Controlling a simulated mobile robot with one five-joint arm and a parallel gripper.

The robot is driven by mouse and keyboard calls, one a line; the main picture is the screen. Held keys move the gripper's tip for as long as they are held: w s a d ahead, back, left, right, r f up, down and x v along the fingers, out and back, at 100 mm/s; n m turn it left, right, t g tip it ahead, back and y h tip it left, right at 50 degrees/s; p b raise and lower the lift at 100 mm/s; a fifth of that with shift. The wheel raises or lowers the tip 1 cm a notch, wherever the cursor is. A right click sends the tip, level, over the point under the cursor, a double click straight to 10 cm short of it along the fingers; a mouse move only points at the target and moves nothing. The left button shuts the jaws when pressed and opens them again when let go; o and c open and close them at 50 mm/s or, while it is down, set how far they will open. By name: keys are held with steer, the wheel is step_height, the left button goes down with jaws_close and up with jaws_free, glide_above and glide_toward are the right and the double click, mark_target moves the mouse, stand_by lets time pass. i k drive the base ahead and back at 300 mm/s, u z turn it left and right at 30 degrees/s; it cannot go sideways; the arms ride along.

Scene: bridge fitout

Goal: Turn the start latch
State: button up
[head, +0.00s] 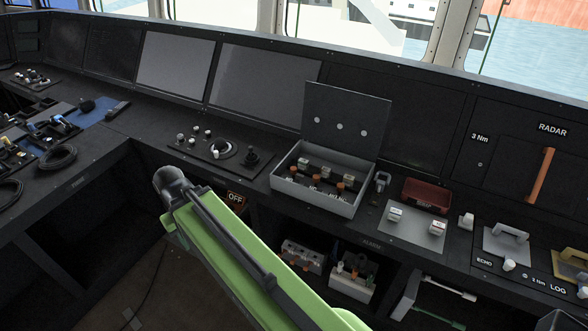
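I cannot tell for certain which part is the start latch; no label reading "start" is legible. An orange-lettered OFF plate (236,197) sits on the console front below the desk edge, just right of the dark joint of my green arm. The arm crosses the lower middle of the view and covers part of the console front there. An upright orange handle (541,175) is on the RADAR panel (500,125) at the right. My gripper does not show in the head view, so its opening and any contact are hidden.
An open grey box (318,195) with orange-capped parts stands on the desk, lid raised. A red tray (426,195), a grey plate with two white switches (412,228) and grey handles lie to its right. Shelves below hold boxes. A joystick panel (218,150) is at left.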

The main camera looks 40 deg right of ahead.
mark_target(293, 169)
steer(key=z, duration=0.05)
steer(key=i, duration=1)
steer(key=u, duration=0.05)
